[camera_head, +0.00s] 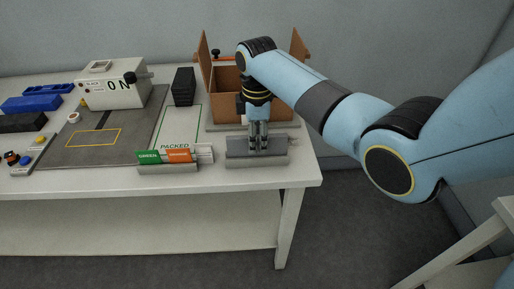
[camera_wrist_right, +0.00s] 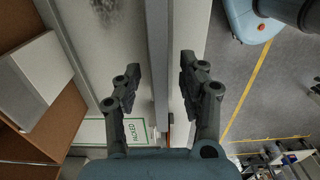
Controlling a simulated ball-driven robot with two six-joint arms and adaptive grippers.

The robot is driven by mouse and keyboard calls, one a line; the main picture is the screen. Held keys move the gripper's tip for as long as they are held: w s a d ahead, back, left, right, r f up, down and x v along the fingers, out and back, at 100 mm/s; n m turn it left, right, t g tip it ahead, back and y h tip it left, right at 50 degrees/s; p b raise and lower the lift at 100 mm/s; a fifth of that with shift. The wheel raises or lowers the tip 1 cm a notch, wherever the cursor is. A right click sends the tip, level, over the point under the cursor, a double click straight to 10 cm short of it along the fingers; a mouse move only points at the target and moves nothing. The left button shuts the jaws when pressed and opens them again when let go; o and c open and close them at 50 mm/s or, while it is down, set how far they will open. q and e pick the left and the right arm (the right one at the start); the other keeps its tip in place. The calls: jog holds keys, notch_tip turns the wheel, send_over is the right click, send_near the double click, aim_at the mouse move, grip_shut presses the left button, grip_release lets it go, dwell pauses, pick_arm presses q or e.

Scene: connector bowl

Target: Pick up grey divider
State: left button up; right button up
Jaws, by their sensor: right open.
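The grey divider (camera_head: 237,146) stands near the right front of the table, in a low grey holder (camera_head: 240,163). My right gripper (camera_head: 258,148) points down at it, with the fingers overlapping it in the head view. In the right wrist view, the divider seems to be the long grey strip (camera_wrist_right: 157,45) running between the two fingers of the gripper (camera_wrist_right: 160,72). The fingers are apart, with a gap on both sides of the strip. My left gripper is not in view.
An open brown cardboard box (camera_head: 222,82) stands close behind my right gripper. Green (camera_head: 149,157) and orange (camera_head: 178,155) cards stand in a holder to the left. A black item (camera_head: 184,88), a white machine (camera_head: 110,85) and blue trays (camera_head: 32,103) are further left. The table's right edge is near.

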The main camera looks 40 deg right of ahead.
jog(key=shift+f, duration=0.35)
grip_shut()
jog(key=shift+r, duration=0.1)
